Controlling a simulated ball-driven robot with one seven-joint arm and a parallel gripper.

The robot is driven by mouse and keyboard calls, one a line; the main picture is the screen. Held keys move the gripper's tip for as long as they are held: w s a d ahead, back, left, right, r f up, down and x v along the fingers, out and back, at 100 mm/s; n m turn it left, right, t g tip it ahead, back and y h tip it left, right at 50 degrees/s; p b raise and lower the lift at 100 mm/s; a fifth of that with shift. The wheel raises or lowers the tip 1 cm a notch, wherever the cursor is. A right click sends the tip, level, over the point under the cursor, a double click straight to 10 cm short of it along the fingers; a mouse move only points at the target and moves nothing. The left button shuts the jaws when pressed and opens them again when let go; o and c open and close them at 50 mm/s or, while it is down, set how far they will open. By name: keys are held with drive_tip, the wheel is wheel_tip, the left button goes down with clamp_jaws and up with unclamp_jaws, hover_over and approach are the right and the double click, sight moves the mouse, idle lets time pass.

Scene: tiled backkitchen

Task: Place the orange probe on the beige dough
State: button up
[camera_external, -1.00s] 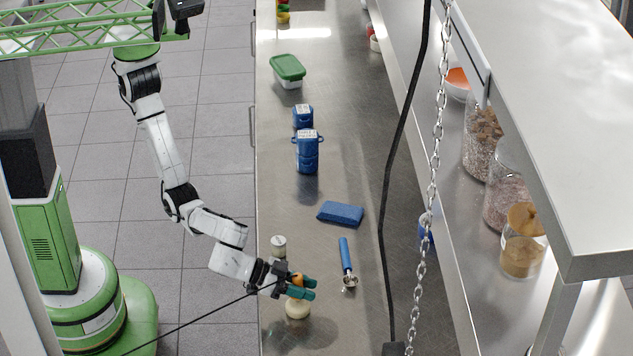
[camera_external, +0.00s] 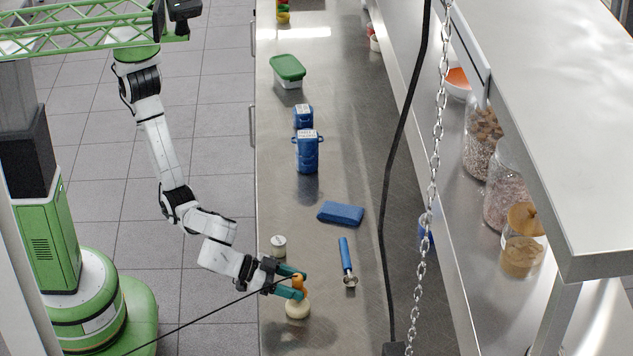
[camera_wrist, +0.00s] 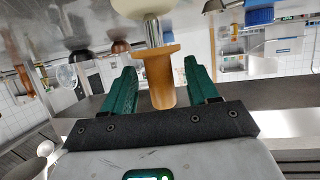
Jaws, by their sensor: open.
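The beige dough (camera_external: 297,311) is a round lump near the front of the steel counter. The orange probe (camera_external: 298,284) is on the dough; in the wrist view its orange handle (camera_wrist: 155,75) is joined to a metal stem that meets the pale dough (camera_wrist: 143,5). It looks roughly upright. My gripper (camera_external: 302,284) has green fingers spread on both sides of the orange handle. In the wrist view, gaps show between the handle and both fingers of my gripper (camera_wrist: 159,66). Whether the stem is stuck into the dough or only touches it is hard to tell.
A small white-topped jar (camera_external: 279,245) stands just behind my gripper. A blue-handled tool (camera_external: 346,258) and a blue sponge-like block (camera_external: 340,213) lie to the right. Blue canisters (camera_external: 306,152) and a green-lidded box (camera_external: 288,70) stand farther back. A chain (camera_external: 433,170) hangs at the right.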

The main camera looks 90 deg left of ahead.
drive_tip(key=b+v, duration=0.1)
drive_tip(key=v, duration=0.8)
